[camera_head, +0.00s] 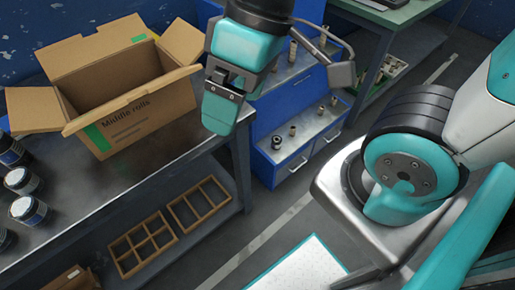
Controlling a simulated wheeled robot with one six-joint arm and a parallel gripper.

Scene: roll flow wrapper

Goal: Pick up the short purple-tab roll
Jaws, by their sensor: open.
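No roll with a purple tab can be made out in this view. My gripper (222,103) hangs at the upper middle, pointing down, beside the right side of the open cardboard box (133,114). Its jaws are open, and no object shows between them. The box stands on the dark table, carries a green label and the words "Middle rolls", and its flaps are spread. The inside that shows looks empty, but its floor is hidden by the front wall and flap.
A blue drawer cabinet (300,150) at centre bears several small metal parts. A green-topped table (400,12) stands behind. Floor between is open.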

